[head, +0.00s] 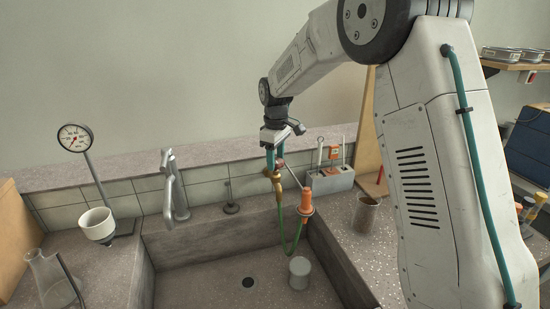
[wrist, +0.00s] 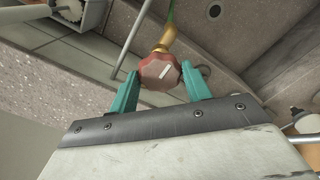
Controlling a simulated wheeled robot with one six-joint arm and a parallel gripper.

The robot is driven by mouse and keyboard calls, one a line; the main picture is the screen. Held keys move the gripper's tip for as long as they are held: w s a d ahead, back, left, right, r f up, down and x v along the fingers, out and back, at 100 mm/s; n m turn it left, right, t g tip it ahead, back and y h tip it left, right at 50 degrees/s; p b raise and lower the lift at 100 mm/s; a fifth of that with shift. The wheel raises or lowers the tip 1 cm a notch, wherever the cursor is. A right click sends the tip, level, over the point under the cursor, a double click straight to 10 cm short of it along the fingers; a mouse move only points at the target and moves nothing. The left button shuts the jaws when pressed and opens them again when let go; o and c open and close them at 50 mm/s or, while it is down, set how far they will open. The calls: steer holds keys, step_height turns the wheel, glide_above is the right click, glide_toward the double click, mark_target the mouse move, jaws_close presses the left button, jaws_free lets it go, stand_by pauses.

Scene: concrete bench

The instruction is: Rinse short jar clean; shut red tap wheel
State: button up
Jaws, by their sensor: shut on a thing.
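My gripper (head: 274,163) reaches down over the back right of the sink. In the wrist view its teal fingers stand on both sides of the red tap wheel (wrist: 159,71), which has a pale bar mark, and are shut on it. The wheel sits on a brass tap (head: 277,183) with a green hose (head: 296,240) hanging into the sink. A short grey jar (head: 300,273) stands upright on the sink floor at the right, apart from my gripper. I cannot tell whether it is clean, or whether water runs.
The sink floor (head: 215,291) is mostly clear around the dark drain (head: 248,283). A grey faucet (head: 174,187) stands behind it. An orange-handled tool (head: 306,202) and a grey block (head: 338,178) are right of the tap. A brown cup (head: 367,214) and glass flask (head: 50,278) stand on the bench.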

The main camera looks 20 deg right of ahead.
mark_target(276, 161)
steer(key=shift+r, duration=0.1)
stand_by(0.4)
steer(key=o, duration=0.9)
steer(key=shift+o, duration=0.2)
step_height(276, 161, up, 8)
steer(key=shift+f, duration=0.1)
